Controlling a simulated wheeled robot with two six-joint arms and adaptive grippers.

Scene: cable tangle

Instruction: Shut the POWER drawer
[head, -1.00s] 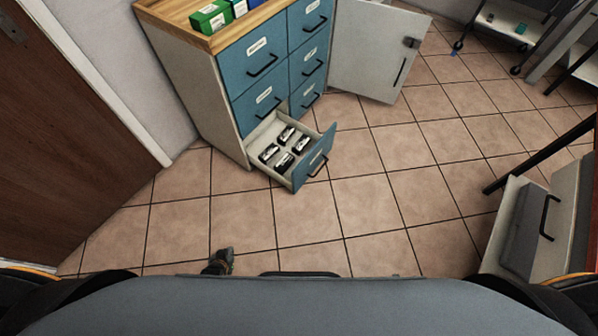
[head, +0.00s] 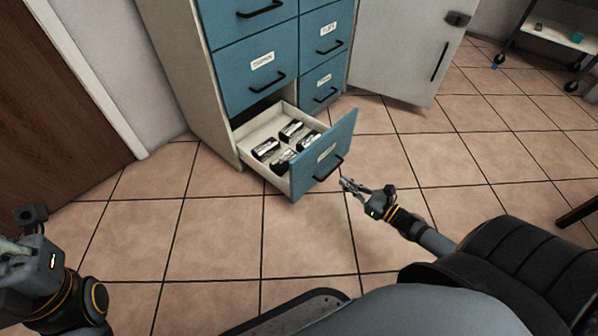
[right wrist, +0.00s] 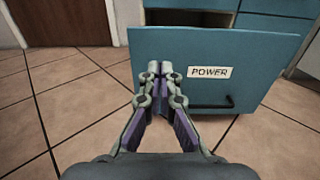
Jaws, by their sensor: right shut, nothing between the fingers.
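The POWER drawer (head: 323,157) is the bottom left drawer of a blue-fronted cabinet and stands pulled out. Several dark and silver objects lie inside it. Its front panel with the POWER label (right wrist: 210,72) and black handle (right wrist: 213,105) fills much of the right wrist view. My right gripper (head: 346,184) is shut and empty, just in front of the drawer front near the handle; in the right wrist view (right wrist: 163,68) its tips point at the panel left of the label. I cannot tell whether they touch it. My left gripper (head: 25,220) is at the left edge, its fingers not clearly shown.
The cabinet's other drawers (head: 262,65) are shut. A grey cabinet door (head: 405,50) stands open to the right. A wheeled cart (head: 555,40) is at the far right. A brown door (head: 50,110) is at the left. The tiled floor before the drawer is clear.

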